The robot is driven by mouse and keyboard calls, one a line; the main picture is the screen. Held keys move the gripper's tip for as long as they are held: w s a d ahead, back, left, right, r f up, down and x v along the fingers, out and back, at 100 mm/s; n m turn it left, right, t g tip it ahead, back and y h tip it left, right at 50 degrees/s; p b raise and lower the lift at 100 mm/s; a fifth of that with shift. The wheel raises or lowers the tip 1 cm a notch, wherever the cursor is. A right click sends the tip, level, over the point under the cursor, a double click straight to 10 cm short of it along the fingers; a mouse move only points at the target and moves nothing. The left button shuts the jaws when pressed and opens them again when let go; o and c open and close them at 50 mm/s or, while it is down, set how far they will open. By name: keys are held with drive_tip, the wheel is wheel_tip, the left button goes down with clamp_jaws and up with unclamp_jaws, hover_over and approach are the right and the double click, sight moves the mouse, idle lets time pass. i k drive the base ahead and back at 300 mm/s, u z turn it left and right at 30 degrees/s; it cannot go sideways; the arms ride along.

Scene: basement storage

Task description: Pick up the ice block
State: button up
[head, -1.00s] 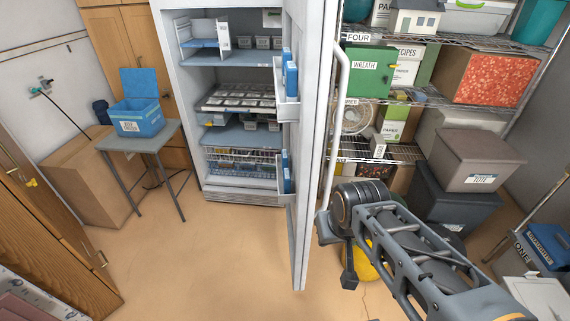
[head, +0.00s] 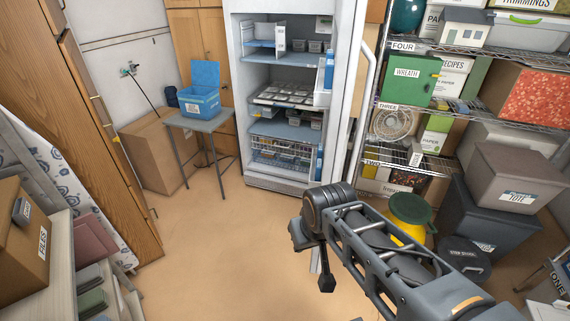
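An upright white freezer (head: 265,182) stands open at the back, its door (head: 349,100) swung out to the right. Its shelves hold trays (head: 283,96), several small containers and a wire basket (head: 280,155) near the bottom. Blue items (head: 329,72) sit in the door racks. I cannot pick out the ice block for certain among these small things. My gripper (head: 312,262) is in front of the freezer, low in the picture, apart from the shelves. Its fingers are seen from behind and partly hidden, so their opening is unclear. Nothing shows in it.
A blue cooler (head: 199,101) with its lid up stands on a small grey table (head: 205,124) left of the freezer. Wire shelving (head: 455,47), totes (head: 508,182) and a yellow bin with a green lid (head: 409,213) fill the right. A bench (head: 62,266) is at left. Floor between is clear.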

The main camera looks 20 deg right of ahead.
sight(319, 154)
drive_tip(key=u, duration=0.7)
drive_tip(key=i, duration=2.2)
drive_tip(key=z, duration=0.9)
drive_tip(key=i, duration=0.8)
drive_tip(key=z, duration=1.35)
drive_tip(key=i, duration=0.55)
drive_tip(key=z, duration=0.45)
